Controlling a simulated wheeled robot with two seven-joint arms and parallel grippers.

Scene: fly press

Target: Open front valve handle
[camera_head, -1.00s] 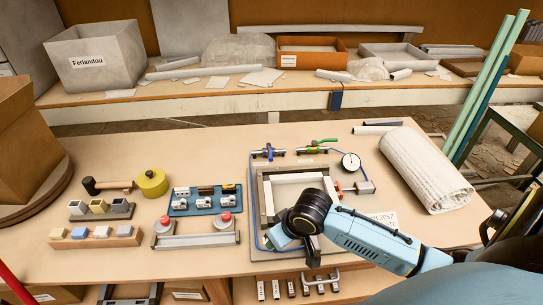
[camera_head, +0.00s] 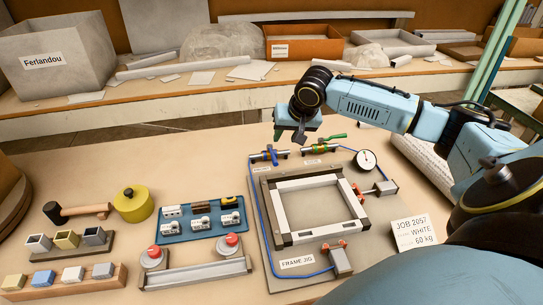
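Two valves sit on the pipes at the back of the frame jig (camera_head: 265,228). One has a blue handle (camera_head: 271,155) and the other a green handle (camera_head: 331,138). The small tags beside them are too small to read, so I cannot tell which valve is the front one. The blue handle points roughly toward me; the green one lies along its pipe. My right gripper (camera_head: 289,137) hangs fingers-down above and between the two valves, apart from both as far as I can see. Its two dark fingertips look spread, with nothing between them. My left gripper is out of view.
A pressure gauge (camera_head: 365,160) stands right of the valves, and a blue hose runs around the jig. A sign (camera_head: 414,231) stands at the jig's right. A blue tray (camera_head: 201,222), a yellow pot (camera_head: 133,204) and a mallet (camera_head: 78,212) lie left. The table left of the valves is clear.

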